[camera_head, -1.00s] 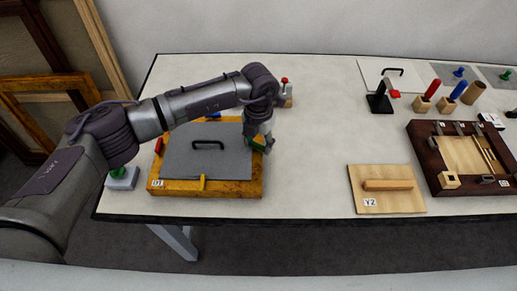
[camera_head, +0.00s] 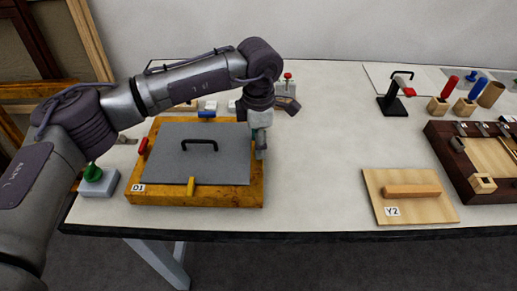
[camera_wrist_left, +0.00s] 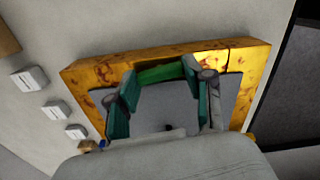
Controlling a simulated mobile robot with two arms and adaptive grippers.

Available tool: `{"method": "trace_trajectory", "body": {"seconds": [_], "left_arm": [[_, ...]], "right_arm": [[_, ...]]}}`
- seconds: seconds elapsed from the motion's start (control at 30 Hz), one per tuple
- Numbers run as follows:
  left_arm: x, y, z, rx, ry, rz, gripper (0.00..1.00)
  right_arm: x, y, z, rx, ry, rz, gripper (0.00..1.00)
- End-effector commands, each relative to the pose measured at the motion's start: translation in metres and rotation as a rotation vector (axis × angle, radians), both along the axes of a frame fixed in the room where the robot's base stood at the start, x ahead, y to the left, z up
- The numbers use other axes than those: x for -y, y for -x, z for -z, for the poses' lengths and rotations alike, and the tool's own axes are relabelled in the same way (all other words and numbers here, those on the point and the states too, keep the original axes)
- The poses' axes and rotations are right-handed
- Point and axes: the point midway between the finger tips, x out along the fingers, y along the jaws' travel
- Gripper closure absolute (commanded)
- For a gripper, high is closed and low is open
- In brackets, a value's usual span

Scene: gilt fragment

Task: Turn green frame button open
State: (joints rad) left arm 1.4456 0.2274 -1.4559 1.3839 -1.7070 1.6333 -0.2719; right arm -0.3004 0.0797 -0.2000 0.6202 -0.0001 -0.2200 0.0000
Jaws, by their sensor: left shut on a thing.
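The golden frame (camera_head: 196,196) labelled D1 lies on the table with a grey panel (camera_head: 215,168) and black handle (camera_head: 199,144) in it. A red button (camera_head: 143,146) is at its left side, a blue one (camera_head: 206,114) at its far side and a yellow one (camera_head: 191,187) at its near side. My left gripper (camera_head: 262,146) is at the frame's right side and hides the green button in the head view. In the left wrist view the green button (camera_wrist_left: 161,73) lies between the gripper's fingertips, which are shut on it. My right gripper is not in view.
A grey block with a green knob (camera_head: 92,174) stands left of the frame. A wooden board Y2 (camera_head: 437,209) and a dark tray (camera_head: 471,187) are at the right. A black stand (camera_head: 393,104) is behind them. The table between frame and board is clear.

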Motion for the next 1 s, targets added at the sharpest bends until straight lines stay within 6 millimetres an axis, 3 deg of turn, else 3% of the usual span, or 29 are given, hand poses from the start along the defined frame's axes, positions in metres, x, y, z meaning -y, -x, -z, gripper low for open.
{"method": "trace_trajectory", "body": {"seconds": [0.3, 0.9, 0.93, 1.0], "left_arm": [[0.000, -0.001, 0.000, 0.003, 0.003, 0.135, 0.83], [0.001, -0.001, -0.002, 0.004, 0.003, 0.171, 0.83], [0.001, -0.001, -0.002, 0.004, 0.003, 0.171, 0.43], [0.001, -0.001, -0.002, 0.003, 0.003, 0.171, 0.32]], "right_arm": [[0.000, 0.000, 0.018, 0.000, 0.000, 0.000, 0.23], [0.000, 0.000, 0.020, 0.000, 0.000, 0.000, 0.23], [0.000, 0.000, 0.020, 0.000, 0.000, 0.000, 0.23], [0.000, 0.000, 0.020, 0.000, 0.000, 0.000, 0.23]]}}
